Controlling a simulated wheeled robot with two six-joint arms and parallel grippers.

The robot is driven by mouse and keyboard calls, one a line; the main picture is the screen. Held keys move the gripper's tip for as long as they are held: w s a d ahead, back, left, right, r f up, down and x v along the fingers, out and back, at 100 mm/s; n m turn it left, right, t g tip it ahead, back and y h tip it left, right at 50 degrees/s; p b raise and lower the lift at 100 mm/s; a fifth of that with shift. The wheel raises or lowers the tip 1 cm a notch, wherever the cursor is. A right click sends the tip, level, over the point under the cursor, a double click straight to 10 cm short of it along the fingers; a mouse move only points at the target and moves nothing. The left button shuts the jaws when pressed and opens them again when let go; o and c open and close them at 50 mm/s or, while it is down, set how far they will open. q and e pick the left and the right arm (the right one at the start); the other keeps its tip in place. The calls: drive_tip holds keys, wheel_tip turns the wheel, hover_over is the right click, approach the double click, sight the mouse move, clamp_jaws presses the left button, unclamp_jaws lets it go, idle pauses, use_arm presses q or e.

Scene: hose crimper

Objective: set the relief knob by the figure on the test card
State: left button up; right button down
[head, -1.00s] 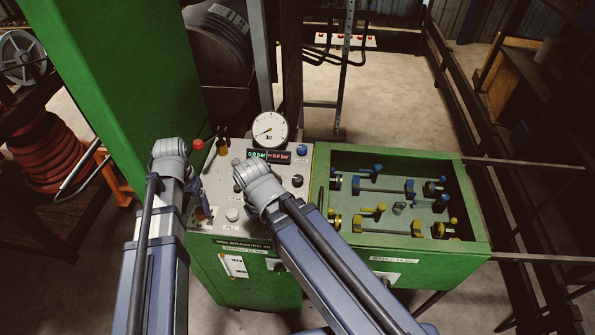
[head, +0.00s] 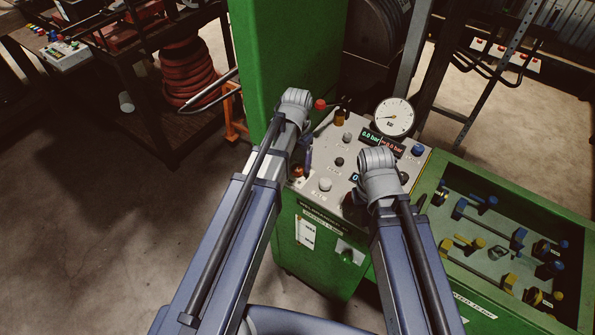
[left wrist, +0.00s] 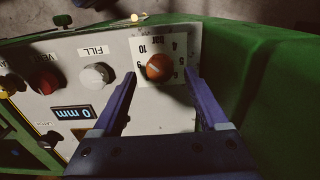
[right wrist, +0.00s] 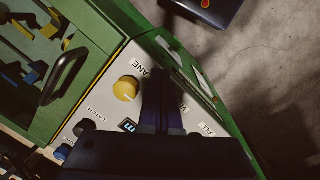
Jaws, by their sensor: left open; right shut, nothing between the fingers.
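In the head view the knob (head: 297,171) is at the panel's front left. My right gripper (right wrist: 163,82) is shut and empty over the panel, beside a yellow knob (right wrist: 126,88). A white card (head: 306,232) hangs on the green front; its writing is too small to read.
The grey panel carries a round gauge (head: 393,117), red and green displays (head: 382,143) and a white FILL knob (left wrist: 97,75). A green tray (head: 445,215) with several blue and yellow fittings adjoins it at right. A tall green cabinet (head: 280,60) stands behind at left.

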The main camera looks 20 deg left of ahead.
sight(297, 171)
use_arm(q)
wheel_tip(297, 171, down, 3)
drive_tip(key=shift+r+b, duration=0.2)
drive_tip(key=shift+b, duration=0.55)
use_arm(e)
wheel_tip(297, 171, down, 3)
drive_tip(key=shift+r, duration=0.2)
use_arm(q)
drive_tip(key=shift+r, duration=0.1)
clamp_jaws()
